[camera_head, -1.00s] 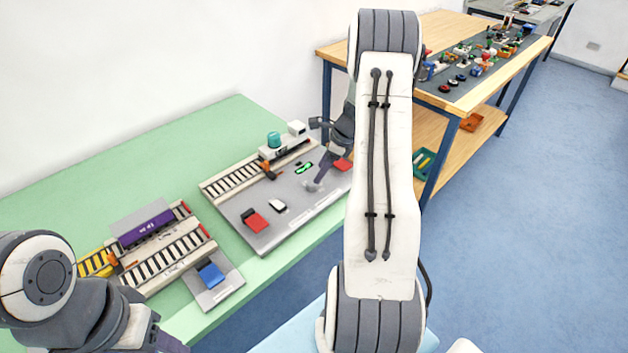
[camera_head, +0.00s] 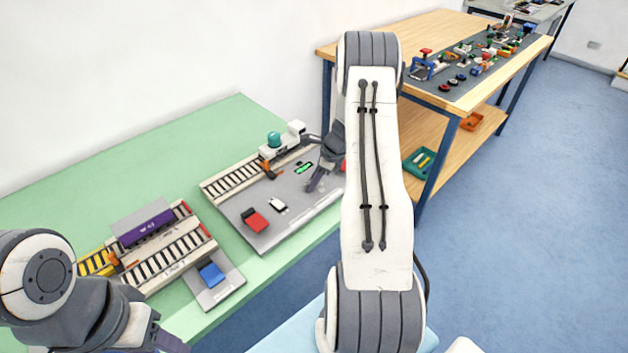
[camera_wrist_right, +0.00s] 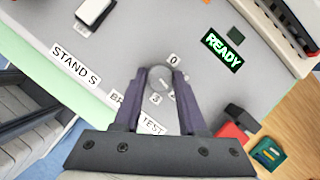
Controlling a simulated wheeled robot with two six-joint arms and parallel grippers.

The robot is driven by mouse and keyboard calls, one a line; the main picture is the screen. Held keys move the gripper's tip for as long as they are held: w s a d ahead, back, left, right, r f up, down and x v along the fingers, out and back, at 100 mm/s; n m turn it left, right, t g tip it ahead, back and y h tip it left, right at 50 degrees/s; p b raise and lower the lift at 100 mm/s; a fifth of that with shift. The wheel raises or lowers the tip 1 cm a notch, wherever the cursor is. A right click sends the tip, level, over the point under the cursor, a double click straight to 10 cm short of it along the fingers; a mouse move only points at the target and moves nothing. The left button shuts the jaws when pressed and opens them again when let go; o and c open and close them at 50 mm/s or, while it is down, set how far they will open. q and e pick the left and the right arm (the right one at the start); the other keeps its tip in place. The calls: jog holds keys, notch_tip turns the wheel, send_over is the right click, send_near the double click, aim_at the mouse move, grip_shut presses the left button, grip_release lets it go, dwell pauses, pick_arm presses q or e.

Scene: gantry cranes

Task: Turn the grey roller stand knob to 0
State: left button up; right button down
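The grey knob (camera_wrist_right: 160,78) is round and sits on the grey stand panel (camera_wrist_right: 60,25) in the right wrist view. A 0 label (camera_wrist_right: 173,59) is beyond it and a 3 label is on its near side. My right gripper (camera_wrist_right: 163,72) is open, its two dark fingers on either side of the knob; I cannot tell whether they touch it. In the head view my right gripper (camera_head: 313,186) is low over the panel (camera_head: 265,235) and hides the knob. My left gripper (camera_head: 172,341) shows only partly at the bottom left.
A green READY display (camera_wrist_right: 222,49), a white switch (camera_wrist_right: 95,10) and a red part (camera_wrist_right: 232,133) are near the knob. In the head view a red block (camera_head: 255,220) is on the panel. A track with a purple block (camera_head: 147,226) is to the left; the green table behind is clear.

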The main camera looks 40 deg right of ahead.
jog(key=shift+n, duration=0.3)
jog(key=n+g+y, duration=0.1)
jog(key=n, duration=0.2)
jog(key=shift+w+d, duration=0.1)
jog(key=shift+d, duration=0.05)
jog(key=n+g, duration=0.1)
jog(key=n, duration=0.3)
jog(key=shift+w+n+g+y, duration=0.1)
jog(key=shift+n+g+y, duration=0.2)
jog(key=shift+g, duration=0.1)
jog(key=n+g, duration=0.1)
jog(key=n, duration=0.2)
jog(key=n+g+b, duration=0.1)
jog(key=n, duration=0.2)
jog(key=shift+w, duration=0.2)
jog(key=n+g, duration=0.1)
jog(key=n, duration=0.1)
jog(key=n+g+h+b, duration=0.1)
jog(key=n, duration=0.2)
jog(key=shift+w+n+h, duration=0.1)
jog(key=shift+n+h, duration=0.2)
jog(key=shift+c, duration=2.3)
grip_release()
